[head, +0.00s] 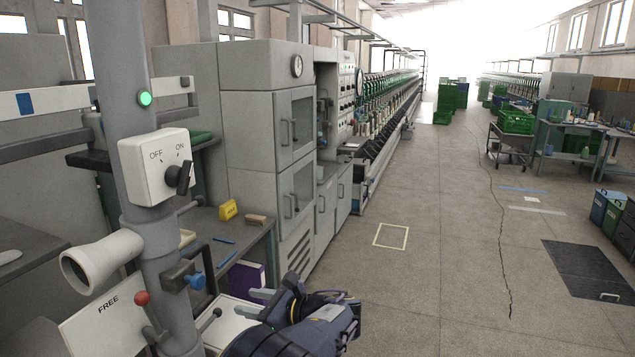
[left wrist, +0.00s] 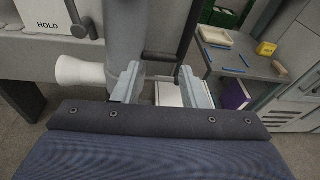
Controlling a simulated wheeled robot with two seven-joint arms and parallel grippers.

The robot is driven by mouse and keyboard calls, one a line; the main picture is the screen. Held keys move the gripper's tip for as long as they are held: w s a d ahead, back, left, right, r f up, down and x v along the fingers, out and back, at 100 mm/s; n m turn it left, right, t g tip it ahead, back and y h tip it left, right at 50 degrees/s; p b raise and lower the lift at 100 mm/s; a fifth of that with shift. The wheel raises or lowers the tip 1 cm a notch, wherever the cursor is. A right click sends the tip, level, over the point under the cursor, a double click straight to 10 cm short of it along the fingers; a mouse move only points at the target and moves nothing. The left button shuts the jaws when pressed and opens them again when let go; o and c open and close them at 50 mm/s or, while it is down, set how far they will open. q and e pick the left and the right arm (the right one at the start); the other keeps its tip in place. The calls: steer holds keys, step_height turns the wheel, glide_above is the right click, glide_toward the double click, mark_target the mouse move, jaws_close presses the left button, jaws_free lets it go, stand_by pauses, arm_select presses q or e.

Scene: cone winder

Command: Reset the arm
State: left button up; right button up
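My left gripper (head: 248,301) is at the bottom middle of the head view, to the right of the grey post (head: 118,75). Its two fingers stand apart in the left wrist view (left wrist: 162,88), with nothing held between them. The post and a dark bar (left wrist: 160,57) show just beyond the fingers. On the post are a white OFF/ON switch box (head: 145,165) with its black knob near ON, and a white funnel-shaped part (head: 115,255). A HOLD plate (left wrist: 45,14) shows in the left wrist view. My right gripper is out of view.
A grey bench (head: 240,232) behind the post carries a yellow block (head: 228,210), a wooden piece and blue sticks. Grey cabinets (head: 255,110) stand behind it. The aisle floor (head: 440,230) to the right is clear, with a dark floor plate (head: 595,270).

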arm_select(q)
steer(key=s+a+f+n+g+h, duration=0.4)
steer(key=s+a+n+g+h, duration=0.2)
steer(key=s+a+n+h, duration=0.6)
steer(key=s+d+r+n+t+h, duration=0.1)
steer(key=s+n, duration=0.4)
steer(key=s, duration=0.6)
steer(key=s+d+n+t+h, duration=0.4)
steer(key=s+n+h, duration=0.1)
steer(key=s, duration=0.7)
steer(key=shift+r+n, duration=0.35)
steer(key=shift+n, duration=0.45)
